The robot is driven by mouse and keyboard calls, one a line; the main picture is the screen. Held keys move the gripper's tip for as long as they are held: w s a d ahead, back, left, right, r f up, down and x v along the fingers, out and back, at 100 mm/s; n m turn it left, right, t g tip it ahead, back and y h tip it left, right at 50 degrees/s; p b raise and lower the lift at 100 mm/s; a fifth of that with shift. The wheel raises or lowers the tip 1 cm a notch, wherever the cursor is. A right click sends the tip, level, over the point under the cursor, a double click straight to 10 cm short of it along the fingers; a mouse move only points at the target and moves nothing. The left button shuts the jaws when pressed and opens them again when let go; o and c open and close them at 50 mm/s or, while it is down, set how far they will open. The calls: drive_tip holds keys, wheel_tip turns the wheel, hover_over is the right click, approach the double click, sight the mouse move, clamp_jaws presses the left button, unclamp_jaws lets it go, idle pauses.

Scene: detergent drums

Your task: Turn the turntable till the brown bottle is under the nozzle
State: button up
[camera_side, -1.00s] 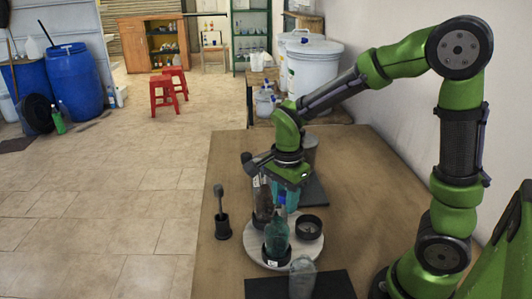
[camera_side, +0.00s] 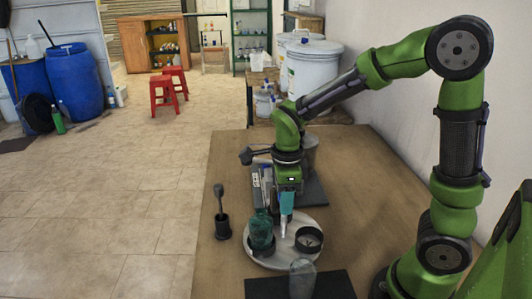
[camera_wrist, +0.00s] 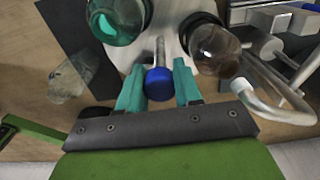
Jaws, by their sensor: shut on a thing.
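The pale round turntable (camera_side: 285,254) sits on the brown table. My gripper (camera_side: 286,205) is over it, shut on the blue-knobbed peg (camera_wrist: 159,84). In the wrist view the teal fingers (camera_wrist: 159,88) stand on both sides of the knob. The brown see-through bottle (camera_wrist: 215,50) stands in a black holder to the right of the knob; in the side view it is largely hidden. A bent metal pipe (camera_wrist: 275,108) ends close beside it; I cannot tell whether the nozzle is directly above. A green bottle (camera_side: 262,231) stands in another holder, also visible in the wrist view (camera_wrist: 117,17).
An empty black holder (camera_side: 309,239) is on the turntable's right side. A black cup with a handled tool (camera_side: 222,226) is close to the turntable's left.

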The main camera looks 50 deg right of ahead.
drive_tip(key=o, duration=0.9)
drive_tip(key=shift+r, duration=0.1)
drive_tip(key=shift+r, duration=3.4)
